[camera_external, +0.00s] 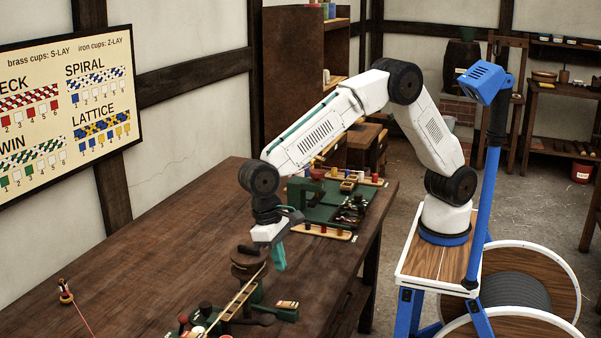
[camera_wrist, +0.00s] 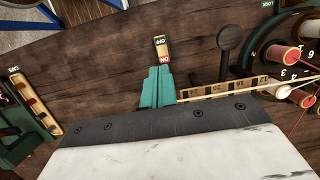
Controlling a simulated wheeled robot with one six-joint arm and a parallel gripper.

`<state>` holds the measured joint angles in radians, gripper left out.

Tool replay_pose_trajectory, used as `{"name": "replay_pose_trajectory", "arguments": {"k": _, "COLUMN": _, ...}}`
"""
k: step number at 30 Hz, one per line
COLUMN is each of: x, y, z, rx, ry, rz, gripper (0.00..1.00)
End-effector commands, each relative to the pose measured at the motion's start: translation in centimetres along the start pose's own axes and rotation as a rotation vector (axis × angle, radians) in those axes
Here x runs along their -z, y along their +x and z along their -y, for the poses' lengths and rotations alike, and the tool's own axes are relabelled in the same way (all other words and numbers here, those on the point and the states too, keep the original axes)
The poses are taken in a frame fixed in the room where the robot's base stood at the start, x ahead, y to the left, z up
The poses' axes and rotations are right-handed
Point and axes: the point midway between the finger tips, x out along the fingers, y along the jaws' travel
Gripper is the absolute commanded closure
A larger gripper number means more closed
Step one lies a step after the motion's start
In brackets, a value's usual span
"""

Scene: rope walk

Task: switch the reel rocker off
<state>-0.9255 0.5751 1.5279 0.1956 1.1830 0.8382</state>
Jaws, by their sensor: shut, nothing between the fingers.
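A small rocker (camera_wrist: 162,48) with a black OFF label at its far end and a red ON label at its near end lies just beyond my fingertips in the wrist view. In the external view a small rocker with a red and cream top (camera_external: 288,304) sits at the bench's front edge. No reel name is legible, and I cannot tell which end is pressed. My gripper (camera_external: 279,267) is shut and empty, pointing down above the bench, behind that rocker. In the wrist view its teal fingers (camera_wrist: 158,72) are together, close to the ON end; contact cannot be told.
A marked wooden strip (camera_wrist: 225,90), a dark round-headed lever (camera_wrist: 230,40) and red spools (camera_wrist: 285,56) lie to the right in the wrist view.

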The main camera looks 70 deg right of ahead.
Motion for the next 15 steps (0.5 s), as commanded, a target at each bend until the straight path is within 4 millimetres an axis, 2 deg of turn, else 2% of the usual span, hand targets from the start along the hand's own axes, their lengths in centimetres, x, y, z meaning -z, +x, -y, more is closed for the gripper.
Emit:
{"name": "replay_pose_trajectory", "arguments": {"k": 3, "x": -0.1, "y": 2.9, "z": -0.1, "rx": -0.004, "ry": 0.001, "rz": 0.004, "gripper": 1.0}}
{"name": "replay_pose_trajectory", "arguments": {"k": 9, "x": 0.0, "y": 6.8, "z": -0.1, "rx": -0.003, "ry": 0.001, "rz": 0.002, "gripper": 1.0}}
{"name": "replay_pose_trajectory", "arguments": {"k": 15, "x": 0.0, "y": 9.2, "z": -0.1, "rx": -0.001, "ry": -0.001, "rz": 0.0, "gripper": 1.0}}
